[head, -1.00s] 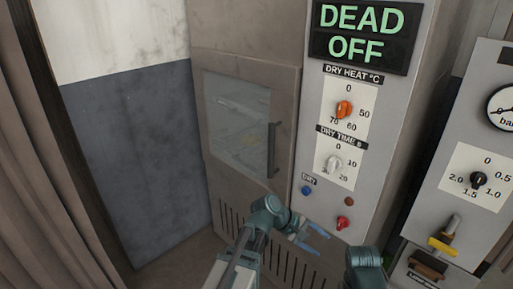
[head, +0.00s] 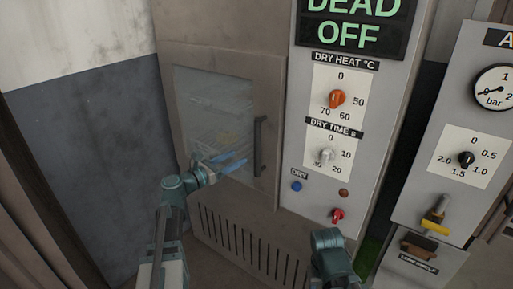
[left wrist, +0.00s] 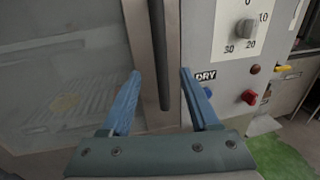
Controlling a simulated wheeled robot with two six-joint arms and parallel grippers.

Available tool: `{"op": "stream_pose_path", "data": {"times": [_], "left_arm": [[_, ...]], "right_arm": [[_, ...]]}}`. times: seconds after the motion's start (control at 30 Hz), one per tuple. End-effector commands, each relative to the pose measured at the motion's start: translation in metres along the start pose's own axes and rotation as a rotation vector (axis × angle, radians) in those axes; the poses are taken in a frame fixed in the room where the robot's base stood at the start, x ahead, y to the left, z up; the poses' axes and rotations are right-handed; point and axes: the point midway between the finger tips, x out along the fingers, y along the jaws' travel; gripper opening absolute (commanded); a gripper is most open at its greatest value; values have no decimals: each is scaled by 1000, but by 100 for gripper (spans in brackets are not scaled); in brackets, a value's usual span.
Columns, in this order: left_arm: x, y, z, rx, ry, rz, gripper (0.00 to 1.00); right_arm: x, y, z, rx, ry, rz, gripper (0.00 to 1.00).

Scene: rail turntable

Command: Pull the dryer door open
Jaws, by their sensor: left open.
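The dryer door (head: 183,73) is shut, with a window (head: 215,110) showing racks inside. Its dark vertical bar handle (head: 259,146) is on the door's right side. My left gripper (head: 238,164) is open and empty in front of the lower window, left of the handle in the head view. In the left wrist view the handle (left wrist: 159,55) runs down between the two blue fingers (left wrist: 160,88), ahead of them. I see no contact with it. My right arm shows at the bottom of the head view, but its fingers are not visible.
Right of the door is a control panel with an orange heat knob (head: 337,98), a white time knob (head: 326,155), a blue button (head: 297,186) and a red knob (head: 337,215). A second panel with a gauge (head: 493,88) stands farther right. A vent grille (head: 240,240) is below.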

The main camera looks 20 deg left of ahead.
Motion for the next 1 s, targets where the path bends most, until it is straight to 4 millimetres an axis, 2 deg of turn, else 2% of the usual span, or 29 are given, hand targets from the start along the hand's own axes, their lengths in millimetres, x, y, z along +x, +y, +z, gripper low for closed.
{"op": "stream_pose_path", "data": {"times": [0.03, 0.2, 0.5, 0.7, 1.0], "left_arm": [[13, 2, 0, 1, 0, -3, 62], [49, 2, 0, 1, 1, -4, 62], [97, 1, 0, 2, 1, -2, 62], [110, 0, 0, 2, 1, -1, 62], [112, 0, 0, 2, 1, 0, 62]], "right_arm": [[0, 0, 0, 0, 0, 0, 50], [0, 0, 0, 0, 0, 0, 50], [0, 0, 0, 0, 0, 0, 50], [0, 0, 0, 0, 0, 0, 50], [0, 0, 0, 0, 0, 0, 50]]}}
